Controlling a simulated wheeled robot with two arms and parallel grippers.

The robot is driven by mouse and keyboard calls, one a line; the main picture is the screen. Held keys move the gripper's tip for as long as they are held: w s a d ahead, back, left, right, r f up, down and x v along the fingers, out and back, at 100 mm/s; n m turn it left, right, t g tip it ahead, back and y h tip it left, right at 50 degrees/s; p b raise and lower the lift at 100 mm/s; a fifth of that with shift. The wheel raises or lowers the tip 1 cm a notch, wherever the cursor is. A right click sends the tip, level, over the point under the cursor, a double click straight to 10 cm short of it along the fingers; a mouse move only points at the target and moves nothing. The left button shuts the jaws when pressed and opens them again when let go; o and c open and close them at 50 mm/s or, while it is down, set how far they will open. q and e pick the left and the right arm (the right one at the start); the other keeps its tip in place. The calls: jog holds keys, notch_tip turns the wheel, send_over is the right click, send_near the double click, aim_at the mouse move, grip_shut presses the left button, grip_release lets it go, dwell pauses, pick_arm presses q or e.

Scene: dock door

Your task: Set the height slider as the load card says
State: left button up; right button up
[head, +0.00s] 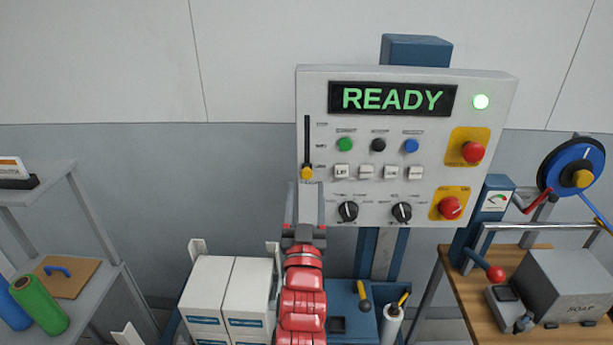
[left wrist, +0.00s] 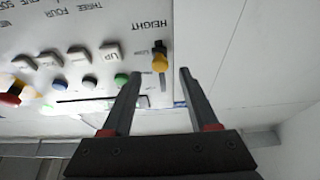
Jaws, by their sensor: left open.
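The height slider is a dark vertical slot with a yellow knob (head: 306,173) at its lower end, on the left side of the grey control panel (head: 420,215). The knob also shows in the left wrist view (left wrist: 160,63), beside the word HEIGHT. My left gripper (head: 305,190) is open just below the knob. In the left wrist view the knob lies between and slightly beyond the two fingertips (left wrist: 161,74), with no contact visible.
Buttons, dials and red knobs sit right of the slider. White boxes (head: 230,285) stand below left. A wooden bench (head: 460,290) with a grey box is at right.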

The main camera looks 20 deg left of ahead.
aim_at(306, 175)
pick_arm(q)
jog(key=x, duration=0.3)
jog(key=shift+s+r+p, duration=0.15)
jog(key=shift+p, duration=0.25)
jog(key=shift+w+a, duration=0.15)
jog(key=shift+w, duration=0.4)
grip_shut()
dwell(0.6)
